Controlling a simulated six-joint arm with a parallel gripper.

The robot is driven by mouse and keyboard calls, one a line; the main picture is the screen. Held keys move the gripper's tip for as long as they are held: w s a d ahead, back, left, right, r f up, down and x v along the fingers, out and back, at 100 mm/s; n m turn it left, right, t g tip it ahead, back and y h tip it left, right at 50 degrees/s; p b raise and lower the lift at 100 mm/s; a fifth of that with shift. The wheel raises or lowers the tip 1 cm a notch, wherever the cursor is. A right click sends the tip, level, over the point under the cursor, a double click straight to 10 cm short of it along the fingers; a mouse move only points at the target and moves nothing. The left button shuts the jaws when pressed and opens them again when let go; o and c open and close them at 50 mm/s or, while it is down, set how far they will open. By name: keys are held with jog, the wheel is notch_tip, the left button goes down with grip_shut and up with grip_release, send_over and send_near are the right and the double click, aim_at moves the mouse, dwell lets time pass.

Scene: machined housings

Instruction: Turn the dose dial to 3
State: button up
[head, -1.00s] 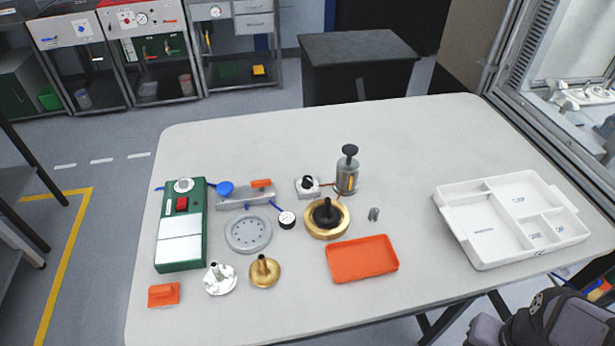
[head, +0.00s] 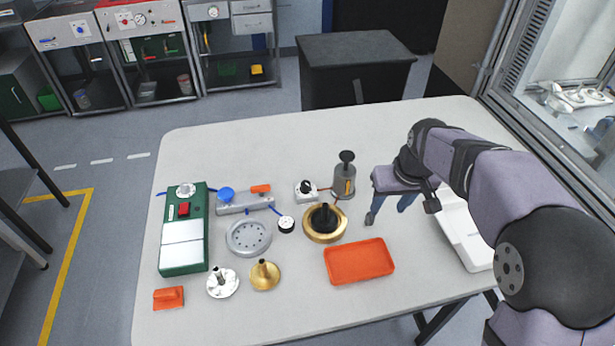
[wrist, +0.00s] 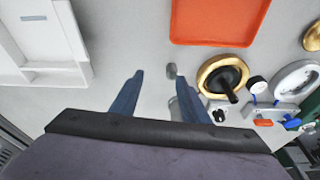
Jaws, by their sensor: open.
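A small white box with a black knob (head: 306,188), which looks like the dose dial, stands at the middle of the table, beside a grey metal pump bottle (head: 344,178) with a black top. A red tube runs between them. The dial's marks are too small to read. My gripper (head: 388,208) is open and empty, over the table to the right of the bottle, apart from the dial. In the wrist view, its blue fingers (wrist: 158,78) are spread, and the dial (wrist: 219,115) shows partly, just right of the right finger.
A brass ring with a black hub (head: 325,222) and an orange tray (head: 359,261) lie in front. A white compartment tray (wrist: 35,45) is partly behind my arm. A green box (head: 183,255) stands left.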

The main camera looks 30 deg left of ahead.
jog(key=a+r+n, duration=0.1)
jog(key=a+n, duration=0.1)
jog(key=a, duration=0.8)
jog(key=n+y+p, duration=0.1)
jog(key=n+y, duration=0.1)
send_near(306, 183)
jog(key=f, duration=0.1)
jog(key=shift+p+x, duration=1.75)
jog(key=shift+x, duration=2.1)
jog(key=shift+a, duration=0.15)
grip_shut()
